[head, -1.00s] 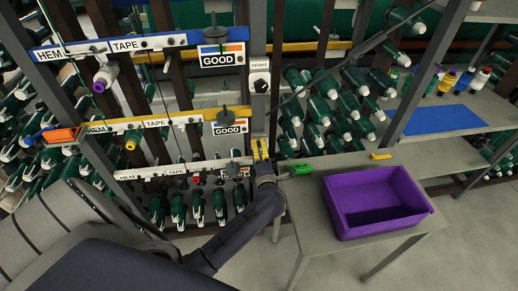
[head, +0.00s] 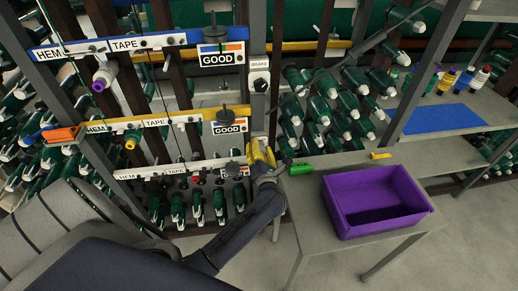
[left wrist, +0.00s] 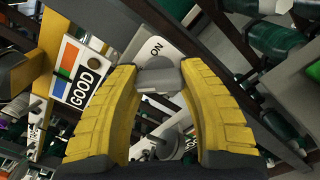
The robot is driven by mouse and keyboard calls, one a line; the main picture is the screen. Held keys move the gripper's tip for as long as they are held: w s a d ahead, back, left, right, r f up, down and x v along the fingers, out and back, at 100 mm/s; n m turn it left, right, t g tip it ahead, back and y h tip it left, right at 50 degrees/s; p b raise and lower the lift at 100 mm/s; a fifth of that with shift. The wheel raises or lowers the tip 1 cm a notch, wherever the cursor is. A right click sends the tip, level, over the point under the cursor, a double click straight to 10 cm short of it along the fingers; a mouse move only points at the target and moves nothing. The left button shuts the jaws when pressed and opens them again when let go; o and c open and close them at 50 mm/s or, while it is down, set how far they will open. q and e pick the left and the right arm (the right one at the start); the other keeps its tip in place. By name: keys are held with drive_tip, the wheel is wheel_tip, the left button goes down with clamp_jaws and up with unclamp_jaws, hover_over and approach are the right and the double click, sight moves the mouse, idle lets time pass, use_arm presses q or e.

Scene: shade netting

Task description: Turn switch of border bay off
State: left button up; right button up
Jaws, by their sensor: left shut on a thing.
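The switch is a grey knob (left wrist: 158,75) on a white plate (left wrist: 150,45) printed ON, seen in the left wrist view. My left gripper (left wrist: 160,88) has its two yellow fingers on either side of this knob and is shut on it. In the head view, my left gripper (head: 261,150) is at the rack's upright post, right of the lower GOOD signs, and hides the knob there. No bay name can be read on the plate. My right gripper is not in view.
A BRAKE switch (head: 259,77) with a black knob sits higher on the same post. GOOD signs (head: 230,127) and tape rails (head: 150,41) are on the left. A purple bin (head: 385,185) and a green item (head: 301,169) rest on the grey table (head: 310,215) at right.

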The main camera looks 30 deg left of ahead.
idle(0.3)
use_arm(q)
drive_tip(key=o, duration=1.2)
drive_tip(key=v, duration=1.2)
drive_tip(key=shift+r, duration=0.1)
